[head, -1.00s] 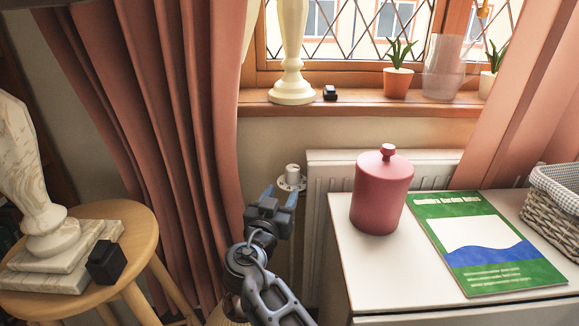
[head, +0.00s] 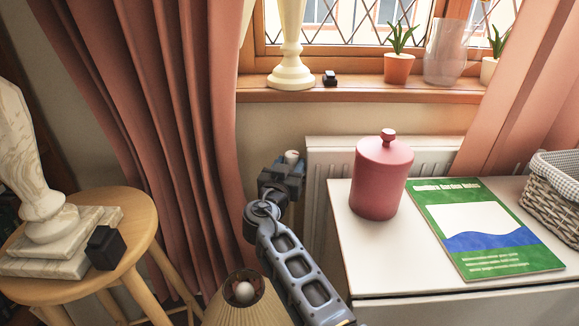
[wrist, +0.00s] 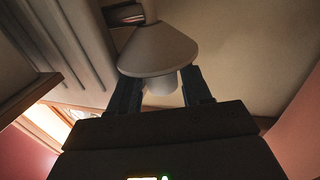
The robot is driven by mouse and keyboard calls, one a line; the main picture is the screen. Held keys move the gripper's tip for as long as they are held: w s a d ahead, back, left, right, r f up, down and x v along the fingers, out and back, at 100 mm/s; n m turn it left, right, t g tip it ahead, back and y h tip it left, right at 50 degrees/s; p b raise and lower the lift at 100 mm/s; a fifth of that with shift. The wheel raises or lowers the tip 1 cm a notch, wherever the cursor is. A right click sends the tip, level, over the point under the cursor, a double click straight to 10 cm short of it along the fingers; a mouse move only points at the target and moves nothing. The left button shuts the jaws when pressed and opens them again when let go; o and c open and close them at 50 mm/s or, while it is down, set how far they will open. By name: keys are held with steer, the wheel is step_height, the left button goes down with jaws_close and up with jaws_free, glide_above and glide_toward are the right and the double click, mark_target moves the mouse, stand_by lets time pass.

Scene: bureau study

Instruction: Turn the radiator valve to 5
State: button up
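The radiator valve (head: 291,156) is a pale knob on a wider disc, left of the radiator's end and below the sill. In the wrist view it shows as a grey cone-shaped dial (wrist: 158,48) with a short round knob (wrist: 161,85). My gripper (head: 286,166) is at the valve, covering most of it in the head view. In the wrist view my gripper's two dark fingers (wrist: 162,88) stand either side of the knob, with narrow gaps; it looks open, and contact is not clear. The number on the dial cannot be read.
The white radiator (head: 325,160) is just right of the valve. A white table (head: 400,255) bears a pink jar (head: 380,180) and a green book (head: 480,225). The red curtain (head: 180,130) hangs left of the valve. A lampshade (head: 245,305) is at the bottom.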

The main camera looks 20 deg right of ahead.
steer(key=c, duration=0.7)
steer(key=shift+f, duration=0.1)
steer(key=shift+f+b, duration=0.1)
steer(key=shift+b, duration=0.5)
steer(key=shift+w+a+f+m+g+h+b, duration=0.15)
steer(key=shift+m+g+h+b, duration=0.3)
steer(key=shift+b, duration=0.8)
steer(key=m+g+h+b, duration=0.1)
steer(key=b, duration=0.3)
steer(key=shift+w+m+h, duration=0.1)
steer(key=shift+m+h, duration=0.15)
steer(key=shift+h, duration=0.1)
steer(key=shift+a+g+b, duration=0.1)
steer(key=shift+g+b, duration=0.35)
steer(key=shift+b, duration=0.25)
steer(key=shift+r+m+h+b, duration=0.3)
steer(key=shift+m+h+b, duration=0.1)
steer(key=shift+b, duration=0.2)
steer(key=shift+g, duration=0.3)
